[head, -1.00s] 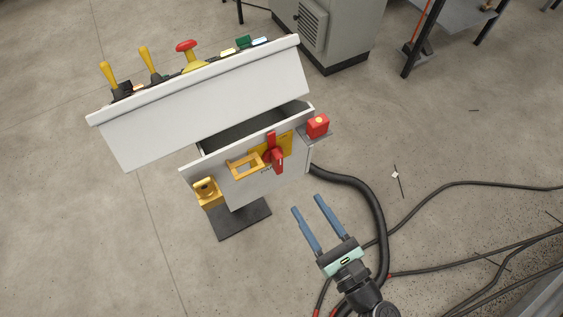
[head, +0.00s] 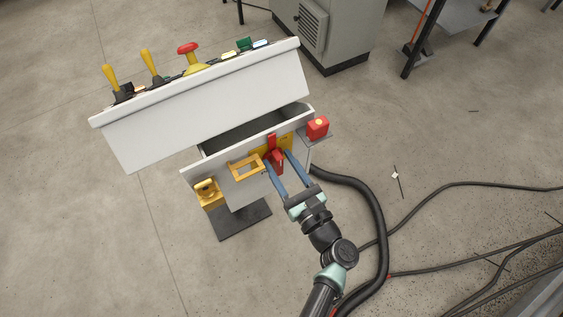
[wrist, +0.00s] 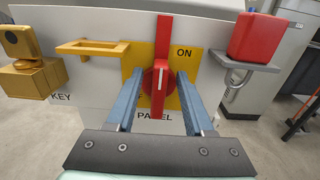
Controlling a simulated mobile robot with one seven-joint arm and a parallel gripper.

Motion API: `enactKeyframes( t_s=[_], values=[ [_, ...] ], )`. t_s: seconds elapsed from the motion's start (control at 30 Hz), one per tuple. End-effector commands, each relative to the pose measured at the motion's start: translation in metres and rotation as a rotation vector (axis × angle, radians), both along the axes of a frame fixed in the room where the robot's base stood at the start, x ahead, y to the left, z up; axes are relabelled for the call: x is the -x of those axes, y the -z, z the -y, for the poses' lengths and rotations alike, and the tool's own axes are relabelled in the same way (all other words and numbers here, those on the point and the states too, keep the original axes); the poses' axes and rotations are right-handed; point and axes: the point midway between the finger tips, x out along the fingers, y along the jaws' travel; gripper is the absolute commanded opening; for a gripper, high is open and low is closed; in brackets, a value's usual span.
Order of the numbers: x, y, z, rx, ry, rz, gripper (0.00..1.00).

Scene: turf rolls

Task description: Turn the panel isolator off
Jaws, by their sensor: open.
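The panel isolator is a red rotary handle (wrist: 160,78) on a yellow plate (wrist: 188,60) on the white panel front. Its long bar stands upright in the wrist view, with a white line on the knob. "ON" is printed at the plate's upper right and "PANEL" below it. The handle also shows in the head view (head: 276,157). My gripper (wrist: 154,85) is open, with one blue finger on each side of the handle's lower part. I cannot tell whether either finger touches it. In the head view my gripper (head: 277,160) reaches the panel from the lower right.
Left of the isolator are a yellow bracket (wrist: 92,48) and a yellow key block (wrist: 30,75). A red padlock-like block (wrist: 256,36) sits on a grey shelf to the right. The console's sloped top (head: 205,100) overhangs the panel. A thick black hose (head: 372,200) lies at right.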

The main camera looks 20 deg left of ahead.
Motion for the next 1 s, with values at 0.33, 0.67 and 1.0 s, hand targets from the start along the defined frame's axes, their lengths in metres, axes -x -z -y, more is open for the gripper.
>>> enactKeyframes(
  t_s=[0.33, 0.67, 1.0],
  values=[
    [0.0002, -0.0001, 0.0003, 0.0, 0.0, 0.0, 0.11],
    [0.0003, 0.0, 0.0005, 0.001, 0.0, 0.001, 0.0],
    [0.0018, 0.0016, -0.0001, 0.059, 0.001, 0.076, 0.0]
  ],
)
